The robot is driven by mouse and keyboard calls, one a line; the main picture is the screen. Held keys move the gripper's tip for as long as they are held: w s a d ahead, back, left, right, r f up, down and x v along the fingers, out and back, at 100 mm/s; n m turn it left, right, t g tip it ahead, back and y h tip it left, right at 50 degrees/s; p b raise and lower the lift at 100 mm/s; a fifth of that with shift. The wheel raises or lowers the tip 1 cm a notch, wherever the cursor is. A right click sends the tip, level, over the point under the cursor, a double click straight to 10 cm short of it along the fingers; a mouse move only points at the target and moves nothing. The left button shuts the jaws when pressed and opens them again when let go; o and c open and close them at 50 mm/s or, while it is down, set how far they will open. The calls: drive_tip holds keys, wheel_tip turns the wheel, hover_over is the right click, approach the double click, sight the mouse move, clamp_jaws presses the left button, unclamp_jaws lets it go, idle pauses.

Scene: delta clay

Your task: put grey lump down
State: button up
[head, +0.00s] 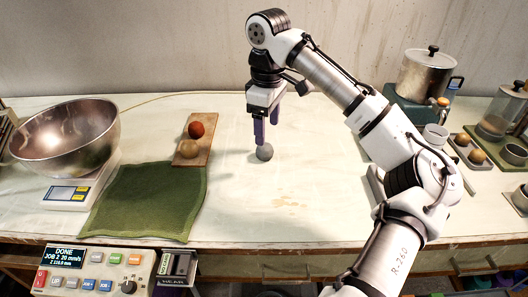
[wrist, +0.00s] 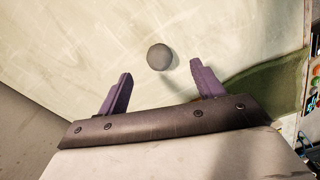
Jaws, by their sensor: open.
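The grey lump (head: 264,153) is a small round ball on the pale worktop, just right of the wooden board. In the wrist view the lump (wrist: 160,57) lies beyond the fingertips, near the middle between them, with a small shadow beside it. My gripper (head: 266,131) points down above the lump, its purple fingers spread. In the wrist view my gripper (wrist: 164,83) is open, with nothing between its fingers. The lump appears to rest on the worktop, apart from the fingers.
A wooden board (head: 205,147) holds a red ball (head: 196,129) and a tan ball (head: 188,149). A green cloth (head: 146,203) lies in front. A metal bowl (head: 68,135) sits on a scale (head: 65,193) at left. A pot (head: 428,75) stands at right. The worktop's middle is clear.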

drive_tip(key=shift+w+a+f+p, duration=0.15)
drive_tip(key=shift+f+p, duration=0.1)
drive_tip(key=shift+f, duration=1.3)
drive_tip(key=shift+w+a+f+p, duration=0.15)
drive_tip(key=shift+f+p, duration=0.1)
drive_tip(key=shift+f, duration=1.25)
drive_tip(key=c, duration=1.2)
wheel_tip(320, 180, up, 20)
drive_tip(key=shift+p, duration=0.3)
